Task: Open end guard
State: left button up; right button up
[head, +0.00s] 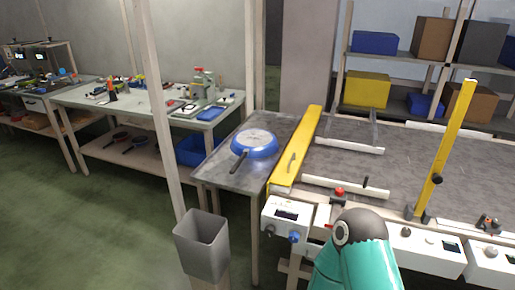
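A long yellow guard (303,139) lies across the left end of the conveyor (410,168), between the belt and a grey side table (222,174). It appears closed, with a small handle on its face. A second yellow bar (446,145) stands upright and slightly tilted on the conveyor at the right. A teal arm link of mine with a dark round joint rises at the bottom, in front of the conveyor's control boxes. Neither gripper shows in the head view.
White rails (345,188) cross the belt. A control box (288,217) with a blue knob stands below the guard's near end. A grey bin (202,243) stands left of it.

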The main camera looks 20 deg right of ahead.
aim_at(288, 171)
jog(key=u, duration=0.05)
jog(key=i, duration=0.85)
jog(key=z, duration=0.4)
